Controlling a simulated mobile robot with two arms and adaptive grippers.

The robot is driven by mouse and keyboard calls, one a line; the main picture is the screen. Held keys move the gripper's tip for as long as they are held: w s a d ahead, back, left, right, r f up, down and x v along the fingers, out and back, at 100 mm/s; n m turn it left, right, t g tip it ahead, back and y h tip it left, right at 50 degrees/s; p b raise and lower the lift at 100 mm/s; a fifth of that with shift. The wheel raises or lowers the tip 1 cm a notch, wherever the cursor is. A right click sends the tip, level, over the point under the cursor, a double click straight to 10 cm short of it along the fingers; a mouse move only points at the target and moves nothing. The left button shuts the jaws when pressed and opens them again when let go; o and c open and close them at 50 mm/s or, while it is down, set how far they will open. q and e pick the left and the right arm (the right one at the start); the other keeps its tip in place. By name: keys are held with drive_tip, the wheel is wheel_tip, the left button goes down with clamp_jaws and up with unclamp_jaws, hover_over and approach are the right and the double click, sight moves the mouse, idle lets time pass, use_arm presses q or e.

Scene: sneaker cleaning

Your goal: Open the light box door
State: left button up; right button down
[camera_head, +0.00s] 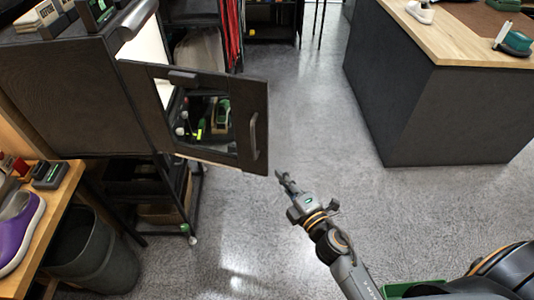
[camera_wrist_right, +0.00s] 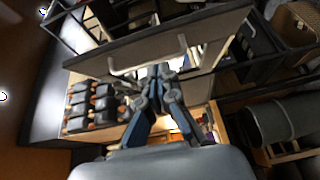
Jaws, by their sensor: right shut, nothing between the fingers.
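The light box (camera_head: 65,92) is a dark cabinet at the upper left of the head view, with a bright white interior. Its dark-framed door (camera_head: 252,98) with a window stands swung out to the right, so the box is open. A bar handle (camera_head: 253,137) is on the door's outer right side. My right gripper (camera_head: 280,175) is just below and right of the door's lower right corner, shut and empty. In the right wrist view, the fingertips (camera_wrist_right: 158,72) are together near the door panel (camera_wrist_right: 140,47) and its handle; contact cannot be told. My left gripper is not in view.
A wooden bench (camera_head: 62,190) with a purple shoe (camera_head: 17,228) is at left, with a dark bin (camera_head: 95,255) beside it. A dark counter (camera_head: 420,110) with a wooden top stands at right. Grey floor (camera_head: 310,120) is clear between the door and the counter.

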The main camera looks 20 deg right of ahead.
drive_tip(key=w, duration=0.3)
drive_tip(key=w+a+p, duration=0.1)
drive_tip(key=w, duration=0.5)
drive_tip(key=shift+a+r+p, duration=0.25)
drive_tip(key=shift+a+p, duration=0.1)
drive_tip(key=shift+w+a, duration=0.15)
drive_tip(key=shift+w, duration=0.45)
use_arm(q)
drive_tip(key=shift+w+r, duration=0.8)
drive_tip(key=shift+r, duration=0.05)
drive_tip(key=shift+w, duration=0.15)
